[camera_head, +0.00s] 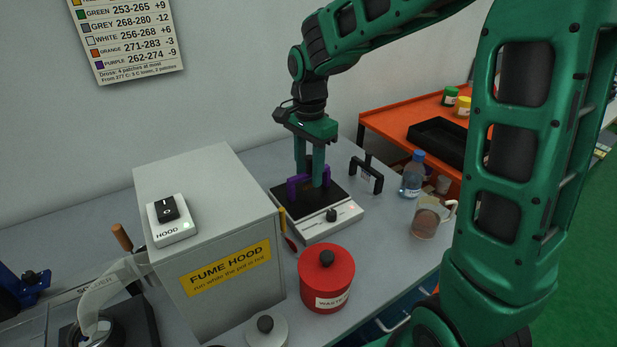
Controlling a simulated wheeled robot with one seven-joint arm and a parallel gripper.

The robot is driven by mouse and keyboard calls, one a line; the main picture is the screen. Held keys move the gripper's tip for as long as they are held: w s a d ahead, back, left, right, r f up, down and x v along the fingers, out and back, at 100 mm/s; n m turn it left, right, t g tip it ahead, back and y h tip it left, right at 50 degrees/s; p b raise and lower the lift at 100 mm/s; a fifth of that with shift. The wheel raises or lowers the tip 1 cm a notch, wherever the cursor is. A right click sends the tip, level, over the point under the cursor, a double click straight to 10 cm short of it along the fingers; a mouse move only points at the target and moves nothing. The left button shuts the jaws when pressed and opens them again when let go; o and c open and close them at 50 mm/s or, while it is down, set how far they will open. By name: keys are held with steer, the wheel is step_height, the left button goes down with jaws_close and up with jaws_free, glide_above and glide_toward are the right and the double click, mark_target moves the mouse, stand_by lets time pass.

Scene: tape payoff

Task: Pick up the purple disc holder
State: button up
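The purple disc holder (293,187) is a small bracket-shaped piece. It stands upright on the black top of a white hot plate (336,220). My gripper (310,179) points straight down at the holder from above. Its two green fingers are apart, one in front of the holder's top bar and one behind it. The near finger hides part of the bar. Whether the fingers touch the bar is too small to tell.
A black bracket (366,174) stands right of the hot plate, near a blue-capped bottle (412,174) and a beaker (427,217). A red waste pot (326,279) stands in front. The grey fume hood box (212,240) rises close on the left.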

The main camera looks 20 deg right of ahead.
steer(key=shift+f, duration=0.7)
steer(key=shift+c, duration=0.6)
jaws_close()
